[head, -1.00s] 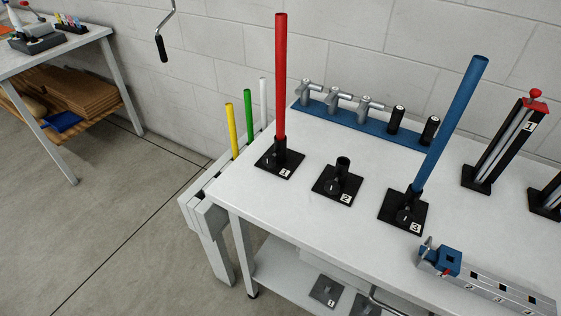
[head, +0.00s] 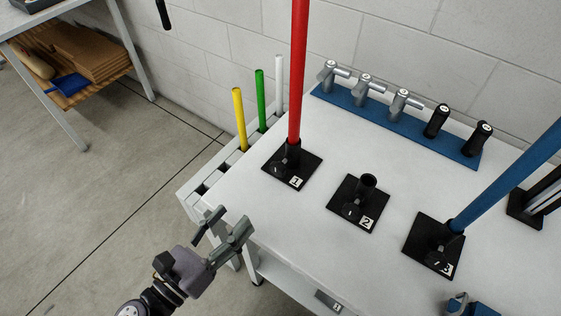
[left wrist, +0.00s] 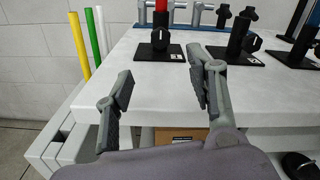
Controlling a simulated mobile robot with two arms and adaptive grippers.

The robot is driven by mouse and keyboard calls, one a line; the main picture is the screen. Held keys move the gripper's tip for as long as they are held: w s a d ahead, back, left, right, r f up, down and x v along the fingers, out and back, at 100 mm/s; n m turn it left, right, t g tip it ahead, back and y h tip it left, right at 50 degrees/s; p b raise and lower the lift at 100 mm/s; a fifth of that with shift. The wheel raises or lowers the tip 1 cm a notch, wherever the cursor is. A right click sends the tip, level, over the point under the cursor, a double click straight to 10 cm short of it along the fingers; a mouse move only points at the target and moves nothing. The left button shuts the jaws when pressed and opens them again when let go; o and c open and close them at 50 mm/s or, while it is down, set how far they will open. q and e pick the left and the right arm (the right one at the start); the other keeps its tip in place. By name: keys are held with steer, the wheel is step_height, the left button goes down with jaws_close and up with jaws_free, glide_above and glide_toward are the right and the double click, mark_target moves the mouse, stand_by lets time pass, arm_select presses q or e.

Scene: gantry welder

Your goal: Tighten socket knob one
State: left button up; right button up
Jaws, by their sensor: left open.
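Socket one (head: 293,153) is a black upright tube on a square plate labelled 1, with a red rod (head: 297,80) standing in it. Its black knob (head: 278,168) is on the near side of the tube. In the left wrist view the same knob (left wrist: 160,39) faces me beyond the table's front edge, centred above the gap between my fingers. My left gripper (head: 231,220) is open and empty, off the table's near left corner and apart from the knob. Its two spread fingers also show in the left wrist view (left wrist: 160,84). My right gripper is not in view.
Socket two (head: 368,183) is empty. Socket three (head: 453,236) holds a slanting blue rod (head: 512,172). Yellow (head: 239,120), green (head: 261,102) and white (head: 279,88) rods stand in the side rack. A blue rail (head: 390,118) holds several handles. The tabletop before socket one is clear.

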arm_select(q)
steer(key=p, duration=0.3)
glide_toward(275, 170)
steer(key=shift+w+d+r, duration=0.1)
steer(key=shift+w+r, duration=0.05)
steer(key=shift+r, duration=0.1)
steer(key=p+x, duration=0.2)
steer(key=x, duration=0.7)
steer(key=shift+w+d+f+p, duration=0.1)
steer(key=shift+w+f+p, duration=0.1)
steer(key=shift+p, duration=0.15)
steer(key=shift+w+d+f, duration=0.1)
steer(key=shift+w+d, duration=0.35)
steer(key=shift+w, duration=0.05)
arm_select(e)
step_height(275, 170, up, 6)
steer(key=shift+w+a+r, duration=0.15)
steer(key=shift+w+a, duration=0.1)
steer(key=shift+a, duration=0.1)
arm_select(q)
steer(key=shift+c, duration=0.2)
steer(key=c, duration=1.1)
steer(key=shift+c, duration=0.2)
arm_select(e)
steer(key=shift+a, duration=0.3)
